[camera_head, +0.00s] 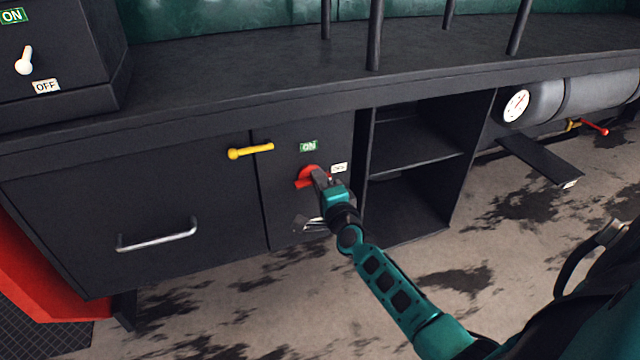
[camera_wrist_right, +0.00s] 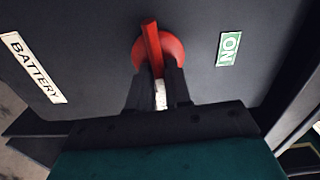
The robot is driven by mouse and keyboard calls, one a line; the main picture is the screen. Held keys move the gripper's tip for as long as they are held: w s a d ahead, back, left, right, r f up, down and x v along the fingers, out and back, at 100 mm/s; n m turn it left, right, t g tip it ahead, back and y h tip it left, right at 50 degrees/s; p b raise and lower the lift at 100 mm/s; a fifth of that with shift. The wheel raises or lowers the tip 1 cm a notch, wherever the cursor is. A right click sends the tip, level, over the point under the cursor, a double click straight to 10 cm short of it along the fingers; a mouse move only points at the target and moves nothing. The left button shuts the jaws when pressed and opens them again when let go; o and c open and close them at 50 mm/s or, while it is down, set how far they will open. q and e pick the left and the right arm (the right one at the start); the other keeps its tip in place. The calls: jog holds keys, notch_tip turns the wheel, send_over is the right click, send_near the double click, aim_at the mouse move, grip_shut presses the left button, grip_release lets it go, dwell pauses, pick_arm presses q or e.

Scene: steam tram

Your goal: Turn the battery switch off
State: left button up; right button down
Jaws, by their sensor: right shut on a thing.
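The battery switch is a red round knob with a bar handle (camera_head: 307,175) on the dark cabinet front. A green ON label (camera_head: 308,146) is above it and a white OFF label (camera_head: 339,167) is to its right. My right gripper (camera_head: 320,178) is shut on the bar. In the right wrist view the red knob (camera_wrist_right: 152,38) shows beyond the fingers (camera_wrist_right: 159,85), with the BATTERY label (camera_wrist_right: 34,67) and ON label (camera_wrist_right: 228,49) on either side. The bar lies crosswise to the line between those labels, roughly along the OFF side. My left gripper is not in view.
A yellow handle (camera_head: 250,151) and a metal pull handle (camera_head: 157,235) are on the cabinet to the left. Open shelves (camera_head: 415,160) are to the right of the switch. Another ON/OFF box with a white lever (camera_head: 24,60) stands at upper left.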

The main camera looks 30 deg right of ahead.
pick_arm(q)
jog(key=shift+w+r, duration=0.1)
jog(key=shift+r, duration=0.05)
pick_arm(e)
jog(key=shift+f+m, duration=0.15)
jog(key=shift+m, duration=0.45)
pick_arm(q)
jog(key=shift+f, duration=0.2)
pick_arm(e)
jog(key=c, duration=1.1)
grip_release()
jog(key=shift+c, duration=0.2)
jog(key=shift+s, duration=0.1)
pick_arm(q)
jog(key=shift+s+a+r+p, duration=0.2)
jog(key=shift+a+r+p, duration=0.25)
jog(key=shift+p, duration=0.6)
pick_arm(e)
jog(key=v, duration=1.2)
jog(key=shift+s+a, duration=0.15)
jog(key=shift+s, duration=0.2)
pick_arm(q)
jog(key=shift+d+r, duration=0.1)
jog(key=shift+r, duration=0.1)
pick_arm(e)
jog(key=shift+a, duration=0.15)
